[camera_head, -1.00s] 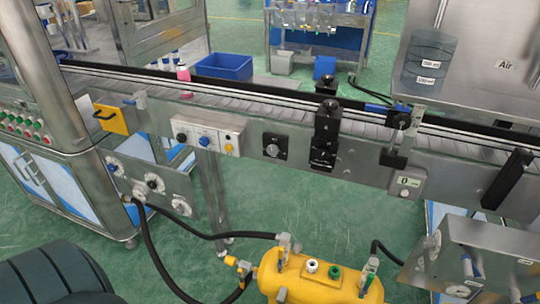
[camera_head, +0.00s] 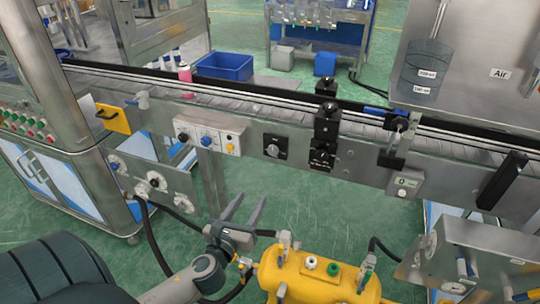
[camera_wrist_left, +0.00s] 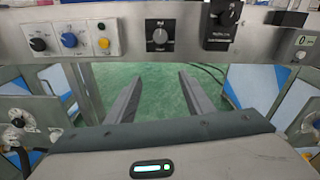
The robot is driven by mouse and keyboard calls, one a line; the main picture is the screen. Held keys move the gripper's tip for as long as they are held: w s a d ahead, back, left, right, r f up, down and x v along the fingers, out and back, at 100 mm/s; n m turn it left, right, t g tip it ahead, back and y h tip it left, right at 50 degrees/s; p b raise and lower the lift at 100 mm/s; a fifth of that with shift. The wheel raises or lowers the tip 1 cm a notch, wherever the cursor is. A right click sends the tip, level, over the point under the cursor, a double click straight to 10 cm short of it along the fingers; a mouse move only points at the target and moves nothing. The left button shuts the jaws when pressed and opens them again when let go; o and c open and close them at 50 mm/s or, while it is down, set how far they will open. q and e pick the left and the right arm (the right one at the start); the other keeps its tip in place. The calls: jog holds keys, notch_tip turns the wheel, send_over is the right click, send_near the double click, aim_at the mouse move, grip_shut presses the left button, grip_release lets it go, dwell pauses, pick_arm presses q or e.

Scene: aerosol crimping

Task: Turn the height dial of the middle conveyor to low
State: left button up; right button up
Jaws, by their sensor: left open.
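The middle conveyor (camera_head: 240,97) runs across the view with several controls on its front rail. A square dial plate with a silver-grey knob (camera_head: 275,146) sits on the rail; it also shows in the left wrist view (camera_wrist_left: 159,36). To its right is a black block with a knob (camera_head: 322,157), also in the left wrist view (camera_wrist_left: 222,22). The labels are too small to read, so I cannot tell which is the height dial. My left gripper (camera_head: 249,203) is open and empty, below the rail and apart from it. In the left wrist view its fingers (camera_wrist_left: 160,77) point toward the square dial.
A white panel with black, blue and yellow knobs (camera_head: 206,138) is left of the dial. A yellow air tank (camera_head: 322,275) with hoses stands close to my left gripper. A grey counter box (camera_head: 406,182) hangs at the right.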

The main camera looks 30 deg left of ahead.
pick_arm(q)
jog(key=shift+m+t, duration=0.5)
jog(key=shift+m, duration=0.4)
notch_tip(320, 180, up, 4)
jog(key=shift+r, duration=0.1)
pick_arm(e)
jog(key=shift+a+r, duration=0.1)
pick_arm(q)
jog(key=shift+w, duration=0.1)
jog(key=p, duration=0.2)
send_near(272, 151)
jog(key=x, duration=0.8)
jog(key=shift+d, duration=0.1)
pick_arm(e)
jog(key=s+d+f+g, duration=0.2)
jog(key=s+f, duration=0.1)
jog(key=s, duration=0.3)
jog(key=shift+s+d+h, duration=0.25)
jog(key=shift+d+h, duration=0.05)
jog(key=shift+d, duration=0.1)
pick_arm(q)
jog(key=shift+c, duration=0.6)
pick_arm(e)
jog(key=shift+w, duration=0.1)
pick_arm(q)
jog(key=c, duration=0.9)
pick_arm(e)
jog(key=shift+w+r, duration=0.1)
jog(key=shift+w, duration=0.05)
